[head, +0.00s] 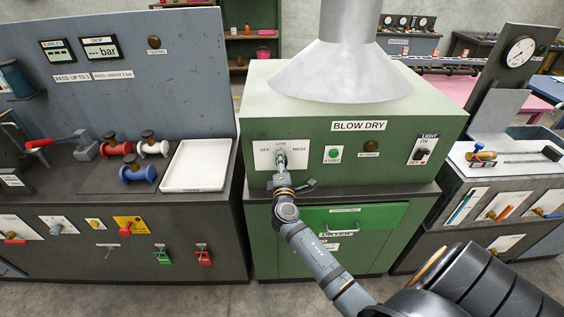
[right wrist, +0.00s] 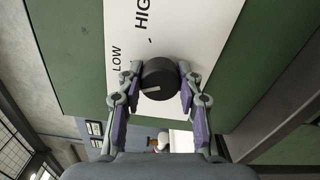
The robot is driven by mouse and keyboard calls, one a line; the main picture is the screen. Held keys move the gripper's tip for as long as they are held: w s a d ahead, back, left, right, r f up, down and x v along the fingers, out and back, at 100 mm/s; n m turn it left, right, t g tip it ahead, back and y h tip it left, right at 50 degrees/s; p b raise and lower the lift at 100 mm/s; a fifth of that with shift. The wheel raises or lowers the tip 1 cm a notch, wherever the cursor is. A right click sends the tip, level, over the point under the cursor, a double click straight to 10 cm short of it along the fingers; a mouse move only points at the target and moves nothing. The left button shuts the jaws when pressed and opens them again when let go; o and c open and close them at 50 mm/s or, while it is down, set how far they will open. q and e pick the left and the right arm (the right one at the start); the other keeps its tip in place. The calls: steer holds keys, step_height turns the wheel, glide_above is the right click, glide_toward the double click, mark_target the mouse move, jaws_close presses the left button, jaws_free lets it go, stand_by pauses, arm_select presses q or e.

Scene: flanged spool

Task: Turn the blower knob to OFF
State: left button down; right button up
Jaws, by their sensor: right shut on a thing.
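The blower knob (right wrist: 158,78) is round and black with a white pointer line. It sits on a white plate (head: 262,158) on the green BLOW DRY box. In the head view the plate reads OFF at left, LOW at top and HIGH at right. My right gripper (head: 281,168) covers most of the knob there. In the right wrist view my right gripper (right wrist: 160,82) is shut with one finger on each side of the knob. The pointer line shows on the lower left of the knob's face; LOW and HIGH are readable, OFF is hidden. My left gripper is out of view.
Right of the plate are a green START button (head: 334,154), a dark round lamp (head: 371,146) and a LIGHT switch (head: 422,148). A green dryer drawer (head: 385,216) lies below. Spools and a white tray (head: 196,186) stand on the left bench.

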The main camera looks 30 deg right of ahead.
steer(key=n+p, duration=0.1)
steer(key=n, duration=0.3)
steer(key=shift+n+p, duration=0.6)
steer(key=shift+n, duration=0.9)
steer(key=shift+f, duration=0.1)
steer(key=o, duration=1.2)
steer(key=v, duration=1.2)
